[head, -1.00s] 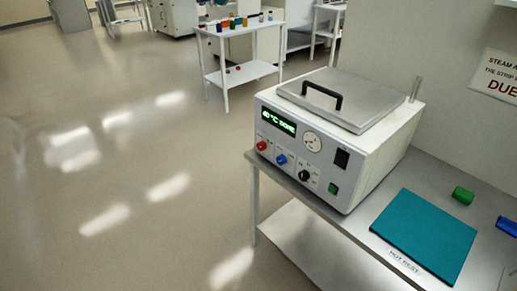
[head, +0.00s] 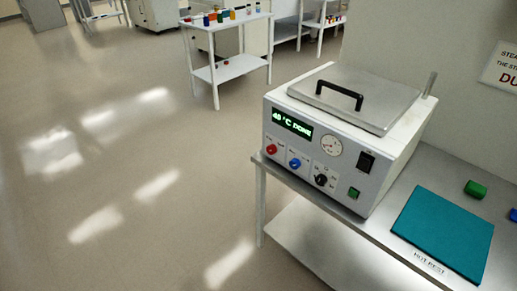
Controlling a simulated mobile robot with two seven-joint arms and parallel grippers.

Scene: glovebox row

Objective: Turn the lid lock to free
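A white bath-like machine (head: 330,145) stands on a grey bench in the head view, right of centre. Its flat metal lid (head: 375,98) is down and has a black handle (head: 339,95). The front panel has a green display (head: 292,124) reading "40 °C DONE", a round gauge (head: 331,146), a red knob (head: 271,149), a blue knob (head: 295,163), a black knob (head: 320,180), a black switch (head: 366,161) and a green button (head: 353,192). The small labels are too small to read, so I cannot tell which is the lid lock. Neither gripper shows.
A teal mat (head: 443,232) labelled "HOT REST" lies on the bench (head: 385,243) right of the machine. A green block (head: 475,189) and a blue object (head: 513,215) lie beyond it. A white cart (head: 226,70) with small items stands behind. The floor at left is clear.

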